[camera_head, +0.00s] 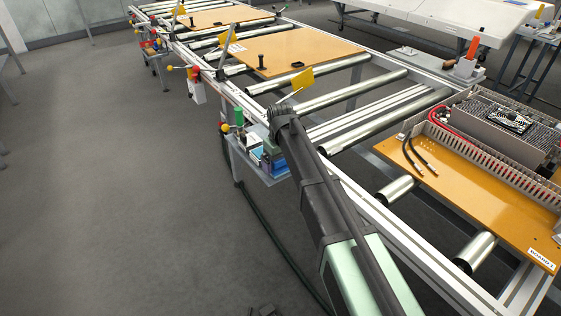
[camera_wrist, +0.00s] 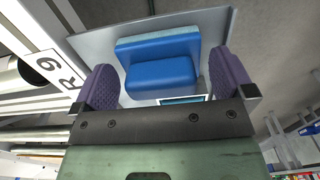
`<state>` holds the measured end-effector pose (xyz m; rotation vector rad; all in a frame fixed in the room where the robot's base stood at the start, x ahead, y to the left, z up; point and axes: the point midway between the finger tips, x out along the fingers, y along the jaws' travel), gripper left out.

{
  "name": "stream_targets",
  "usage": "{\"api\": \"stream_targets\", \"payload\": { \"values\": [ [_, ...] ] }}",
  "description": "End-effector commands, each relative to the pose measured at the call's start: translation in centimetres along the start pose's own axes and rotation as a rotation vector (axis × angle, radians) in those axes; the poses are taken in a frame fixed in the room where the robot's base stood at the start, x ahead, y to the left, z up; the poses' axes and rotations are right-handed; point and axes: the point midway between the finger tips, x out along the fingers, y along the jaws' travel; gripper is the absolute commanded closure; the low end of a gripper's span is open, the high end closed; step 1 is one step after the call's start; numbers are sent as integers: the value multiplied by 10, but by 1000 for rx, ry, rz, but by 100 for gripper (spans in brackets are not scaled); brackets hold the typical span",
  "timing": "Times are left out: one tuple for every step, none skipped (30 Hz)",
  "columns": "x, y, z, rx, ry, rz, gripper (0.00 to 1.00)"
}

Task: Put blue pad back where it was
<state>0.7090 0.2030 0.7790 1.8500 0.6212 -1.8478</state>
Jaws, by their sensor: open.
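In the wrist view, a blue pad (camera_wrist: 160,78) shows as a stepped blue block, with a lighter blue strip along its far edge. It rests on a pale grey shelf (camera_wrist: 215,28). My gripper (camera_wrist: 165,68) is open, with its two purple fingers apart, one on each side of the pad in the picture. I cannot tell whether they touch it. In the head view, blue pieces (camera_head: 270,160) show on the small side shelf (camera_head: 282,180), partly hidden by my arm. My gripper's fingers are not clear there.
A green bottle (camera_head: 239,117) stands near the shelf. The roller conveyor (camera_head: 370,115) runs beside it, with wooden boards (camera_head: 290,50) and a wired duct panel (camera_head: 490,205) on top. A small dark-faced item (camera_wrist: 183,99) sits near the pad. The floor at left is clear.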

Motion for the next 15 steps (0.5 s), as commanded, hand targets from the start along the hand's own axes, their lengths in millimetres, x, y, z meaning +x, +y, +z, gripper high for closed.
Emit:
{"api": "stream_targets", "payload": {
  "values": [
    [-21,0,0,0,0,0,0],
    [-29,0,0,0,0,0,0],
    [-40,0,0,0,0,0,0],
    [-48,0,0,0,0,0,0],
    [-57,0,0,0,0,0,0],
    [-68,0,0,0,0,0,0],
    [-76,0,0,0,0,0,0],
    [-83,0,0,0,0,0,0],
    [-92,0,0,0,0,0,0],
    [-98,0,0,0,0,0,0],
    [-102,0,0,0,0,0,0],
    [-106,0,0,0,0,0,0],
    [-108,0,0,0,0,0,0],
    [-109,0,0,0,0,0,0],
    [-110,0,0,0,0,0,0]
  ]
}}
